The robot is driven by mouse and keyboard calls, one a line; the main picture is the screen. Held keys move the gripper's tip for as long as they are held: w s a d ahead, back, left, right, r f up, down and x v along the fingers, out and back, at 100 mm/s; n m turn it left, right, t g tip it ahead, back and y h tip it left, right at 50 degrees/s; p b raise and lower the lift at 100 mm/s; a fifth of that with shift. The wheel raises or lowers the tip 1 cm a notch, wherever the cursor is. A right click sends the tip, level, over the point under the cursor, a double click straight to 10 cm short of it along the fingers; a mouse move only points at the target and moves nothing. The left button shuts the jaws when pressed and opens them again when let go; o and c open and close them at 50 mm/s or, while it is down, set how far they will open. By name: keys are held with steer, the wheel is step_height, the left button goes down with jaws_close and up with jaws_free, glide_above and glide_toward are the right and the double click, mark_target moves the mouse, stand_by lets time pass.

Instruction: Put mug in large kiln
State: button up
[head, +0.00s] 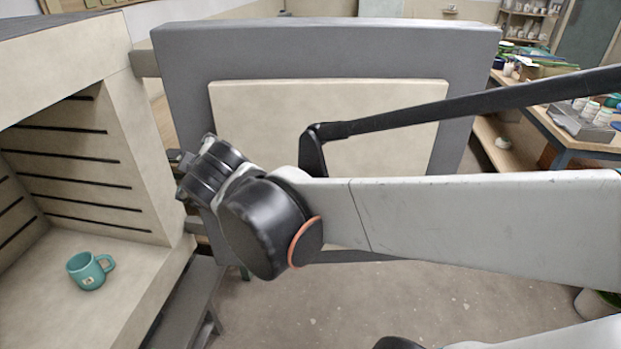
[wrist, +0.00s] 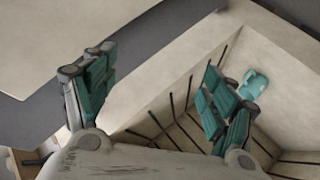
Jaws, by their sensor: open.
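A teal mug (head: 89,271) stands upright on the floor of the large kiln (head: 152,146), near its open front, with its handle to the right. It also shows in the wrist view (wrist: 254,84), beyond the right finger. My gripper (wrist: 158,100) is open and empty, its two teal-padded fingers wide apart. In the head view my arm's wrist is in front of the open kiln door, to the right of the kiln and apart from the mug. The fingertips are mostly hidden there.
The thick grey kiln door (head: 480,62) stands open right of the kiln, its cream lining facing me. Dark slotted lines run along the kiln's inner walls. A worktable (head: 565,118) with jars stands at the far right. The floor (head: 400,300) below my arm is clear.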

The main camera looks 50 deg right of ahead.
steer(key=s+a+f+m+g+y, duration=0.1)
steer(key=s+a+f+m+g, duration=0.1)
steer(key=s, duration=0.5)
steer(key=s+a+f+m+g+y, duration=0.2)
steer(key=s+a+f+m, duration=0.1)
steer(key=s, duration=0.5)
step_height(320, 180, down, 2)
steer(key=shift+a+f+m+g+y, duration=0.25)
steer(key=shift+a+m+g+y, duration=0.1)
steer(key=shift+m, duration=0.15)
